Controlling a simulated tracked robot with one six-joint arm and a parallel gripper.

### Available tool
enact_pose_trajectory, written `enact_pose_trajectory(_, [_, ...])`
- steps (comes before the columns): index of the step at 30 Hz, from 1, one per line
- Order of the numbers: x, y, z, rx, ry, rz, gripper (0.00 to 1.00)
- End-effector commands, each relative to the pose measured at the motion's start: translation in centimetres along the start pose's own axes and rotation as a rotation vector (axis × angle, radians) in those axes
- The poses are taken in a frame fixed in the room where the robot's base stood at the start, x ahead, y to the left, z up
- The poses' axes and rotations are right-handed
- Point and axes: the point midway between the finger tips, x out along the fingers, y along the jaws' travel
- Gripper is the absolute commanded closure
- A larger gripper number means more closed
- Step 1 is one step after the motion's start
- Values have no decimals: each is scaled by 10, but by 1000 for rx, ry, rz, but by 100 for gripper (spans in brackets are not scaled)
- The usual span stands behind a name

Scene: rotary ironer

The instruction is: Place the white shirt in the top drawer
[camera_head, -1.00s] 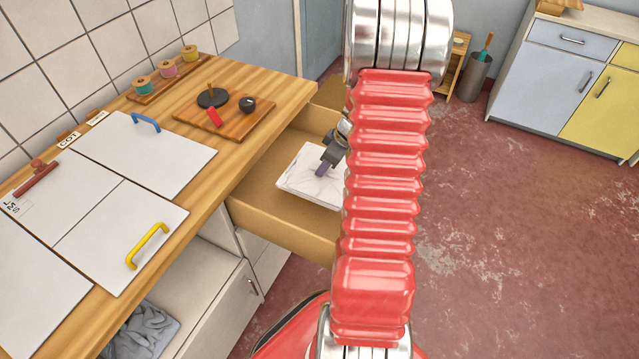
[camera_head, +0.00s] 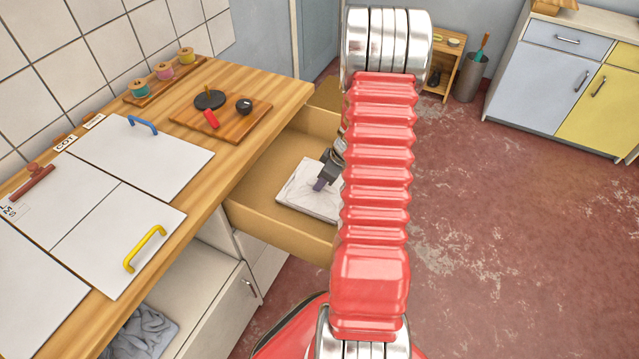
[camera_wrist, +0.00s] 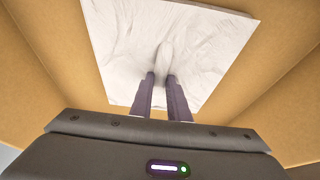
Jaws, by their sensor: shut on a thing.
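The white shirt (camera_head: 306,193) is a flat folded square inside the open top drawer (camera_head: 268,218), which is pulled out below the wooden counter. In the wrist view the shirt (camera_wrist: 130,40) lies against the drawer's tan bottom (camera_wrist: 55,40), though I cannot tell whether it rests fully on it. My gripper (camera_head: 321,184) is inside the drawer, pointing down at the shirt. In the wrist view my gripper (camera_wrist: 161,82) is shut on a raised fold of the shirt. My red arm hides the right part of the drawer and shirt.
The wooden counter (camera_head: 262,88) holds a board (camera_head: 238,120) with a black disc and red-handled tool, thread spools (camera_head: 164,70) and white panels (camera_head: 138,155). Grey cloth (camera_head: 143,330) lies in the open space below. Cabinets (camera_head: 555,75) stand at the far right. The red floor between is clear.

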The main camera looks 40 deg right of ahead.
Motion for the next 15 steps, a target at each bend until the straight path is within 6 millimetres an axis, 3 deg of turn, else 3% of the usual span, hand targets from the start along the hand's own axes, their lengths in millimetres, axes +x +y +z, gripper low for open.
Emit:
enact_pose_trajectory(10, [2, 0, 1, -1, 0, 0, 100])
enact_pose_trajectory(11, [2, 0, 1, -1, 0, 0, 83])
enact_pose_trajectory(15, [2, 0, 0, -1, 0, 0, 73])
